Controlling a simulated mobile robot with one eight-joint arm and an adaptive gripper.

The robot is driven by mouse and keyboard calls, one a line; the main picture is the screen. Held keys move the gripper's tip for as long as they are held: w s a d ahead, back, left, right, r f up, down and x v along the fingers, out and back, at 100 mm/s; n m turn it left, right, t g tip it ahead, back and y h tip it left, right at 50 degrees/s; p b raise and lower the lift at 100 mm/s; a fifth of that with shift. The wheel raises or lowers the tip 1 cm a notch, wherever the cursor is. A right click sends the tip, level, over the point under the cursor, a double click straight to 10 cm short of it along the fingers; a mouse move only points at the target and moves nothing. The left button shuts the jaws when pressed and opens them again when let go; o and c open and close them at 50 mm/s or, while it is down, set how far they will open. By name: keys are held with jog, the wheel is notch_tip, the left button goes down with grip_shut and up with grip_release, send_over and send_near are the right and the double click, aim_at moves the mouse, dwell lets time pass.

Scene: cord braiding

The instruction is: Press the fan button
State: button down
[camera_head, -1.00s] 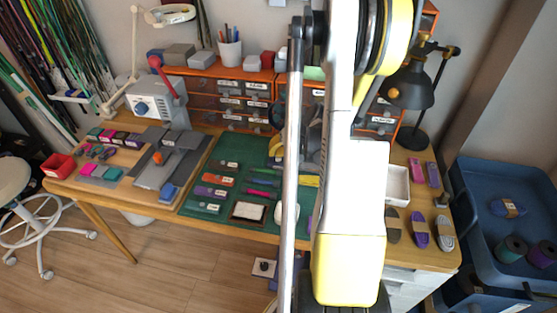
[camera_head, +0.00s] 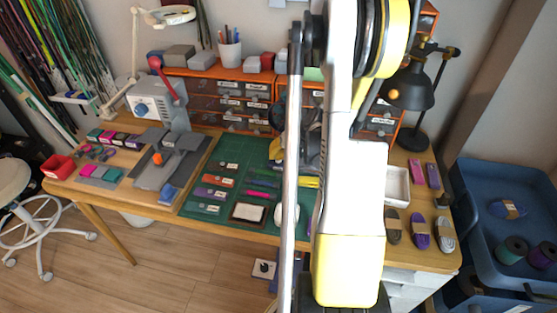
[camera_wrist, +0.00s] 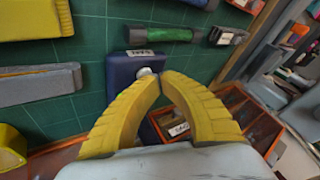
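In the wrist view a dark blue box (camera_wrist: 122,72) with a small white label and a round whitish button (camera_wrist: 144,72) lies against the green mat. The label is too small to read, so I cannot tell for sure that this is the fan button. My gripper (camera_wrist: 159,77) has its two yellow fingers brought together at the tips, with nothing seen between them. The tips are right by the button and overlap its lower edge in the picture. I cannot tell whether they touch it or whether it is pressed. In the head view my arm hides the gripper and this box.
A green cylinder (camera_wrist: 168,34) and a grey bar (camera_wrist: 38,86) lie near the box. An orange drawer unit (camera_wrist: 240,118) is at the lower right. In the head view, orange drawers (camera_head: 222,97) stand behind the green mat (camera_head: 233,155), and a black lamp (camera_head: 411,88) stands at right.

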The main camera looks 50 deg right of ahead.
aim_at(276, 161)
dwell(0.4)
jog(key=shift+r+p, duration=0.5)
jog(key=shift+r, duration=0.25)
jog(key=shift+r+p, duration=1.65)
jog(key=shift+r, duration=0.85)
